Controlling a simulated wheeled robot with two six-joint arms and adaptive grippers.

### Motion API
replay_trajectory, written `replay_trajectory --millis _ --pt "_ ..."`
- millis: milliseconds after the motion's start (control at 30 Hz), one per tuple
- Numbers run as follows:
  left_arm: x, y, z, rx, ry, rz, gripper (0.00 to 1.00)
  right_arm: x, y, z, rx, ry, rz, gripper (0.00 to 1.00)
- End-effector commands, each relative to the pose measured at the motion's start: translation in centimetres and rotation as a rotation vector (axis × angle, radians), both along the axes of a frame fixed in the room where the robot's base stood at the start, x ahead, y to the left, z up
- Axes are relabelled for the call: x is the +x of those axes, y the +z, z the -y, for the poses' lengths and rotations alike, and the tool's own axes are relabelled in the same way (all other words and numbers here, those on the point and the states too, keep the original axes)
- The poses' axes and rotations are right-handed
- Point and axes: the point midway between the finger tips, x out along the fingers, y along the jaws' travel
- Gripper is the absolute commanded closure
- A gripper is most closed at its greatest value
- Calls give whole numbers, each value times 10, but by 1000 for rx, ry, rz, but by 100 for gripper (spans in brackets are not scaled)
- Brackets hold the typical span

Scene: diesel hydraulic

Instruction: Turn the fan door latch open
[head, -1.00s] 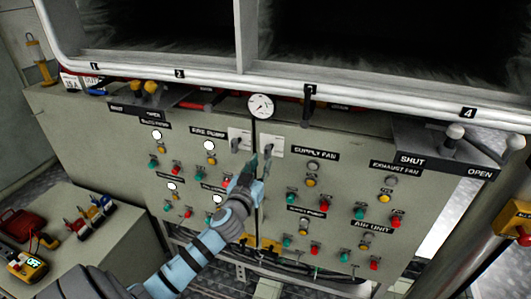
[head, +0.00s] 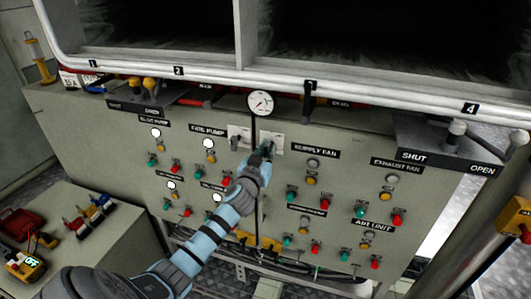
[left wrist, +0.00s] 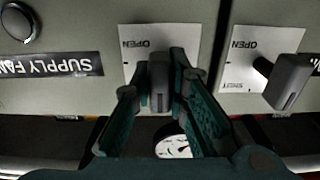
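Two grey latch handles sit on pale plates at the door seam of the grey-green panel (head: 350,180). My left gripper (head: 266,150) is at the right-hand latch, beside the SUPPLY FAN label. In the left wrist view, seen upside down, that latch handle (left wrist: 158,85) stands between the two dark green fingers (left wrist: 160,82), which appear to press on both its sides. Its plate (left wrist: 133,50) shows the word OPEN; the rest is hidden by handle and fingers. The other latch (left wrist: 287,80) is apart from the gripper, on a plate marked OPEN and SHUT. My right gripper is out of view.
A round gauge (head: 260,103) is just above the latches. A white pipe rail (head: 290,84) runs along the top. Several buttons and lamps surround the arm. A lever box marked SHUT and OPEN (head: 440,150) is at right. A side bench (head: 125,230) with tools is at left.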

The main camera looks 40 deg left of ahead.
Motion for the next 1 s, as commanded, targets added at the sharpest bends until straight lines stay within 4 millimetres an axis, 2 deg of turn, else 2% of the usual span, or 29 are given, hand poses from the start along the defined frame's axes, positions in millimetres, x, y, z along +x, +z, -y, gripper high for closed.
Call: replay_trajectory --millis 67,167,400,533,567,700,1000 --pt "0 0 0 53 0 -20 100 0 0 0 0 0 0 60" --pt "0 0 0 293 0 -103 100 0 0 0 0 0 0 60" --pt "0 -1 0 1088 1 -381 100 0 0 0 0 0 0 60" --pt "0 -1 0 1450 1 -509 100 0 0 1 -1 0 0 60" --pt "0 -1 0 1441 1 -505 81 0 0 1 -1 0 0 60" --pt "0 0 0 1437 1 -503 62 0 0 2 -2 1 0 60" --pt "-2 -1 1 1436 1 -502 62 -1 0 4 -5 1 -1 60"
